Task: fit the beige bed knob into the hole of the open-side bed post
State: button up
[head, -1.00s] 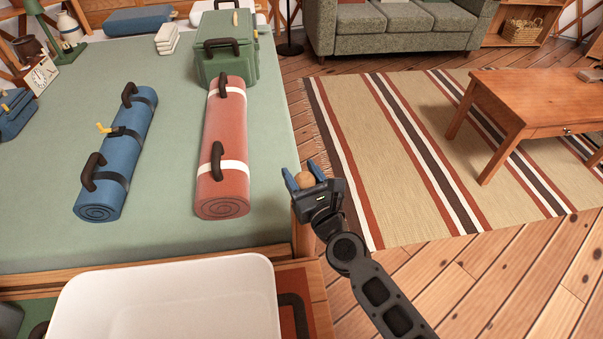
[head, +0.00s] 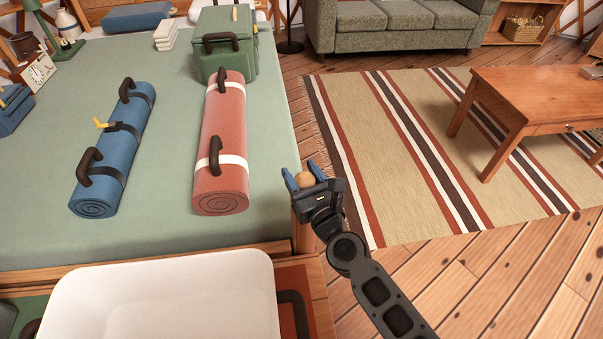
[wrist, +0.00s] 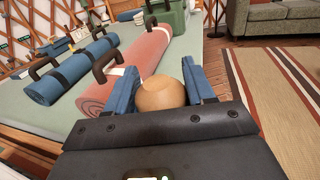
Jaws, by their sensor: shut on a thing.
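The beige bed knob (head: 304,179) is a round wooden ball held between the blue fingers of my gripper (head: 304,176). It also shows in the wrist view (wrist: 161,93), with a blue finger on either side. My gripper is shut on it at the near right corner of the bed (head: 150,235). A wooden bed post (head: 302,236) shows in part at that corner, just below and left of my gripper. Its top and any hole are hidden by the gripper, so I cannot tell whether the knob touches it.
A red roll (head: 222,140) and a blue roll (head: 115,150) lie on the bed, left of my gripper. A green box (head: 225,55) stands behind them. A white tray (head: 160,300) is in front of the bed. A striped rug (head: 400,130) and wooden table (head: 535,95) are at right.

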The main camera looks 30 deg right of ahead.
jog(key=o, duration=1.1)
jog(key=shift+s+a+b, duration=0.2)
jog(key=shift+s+b, duration=0.2)
jog(key=shift+s, duration=3.5)
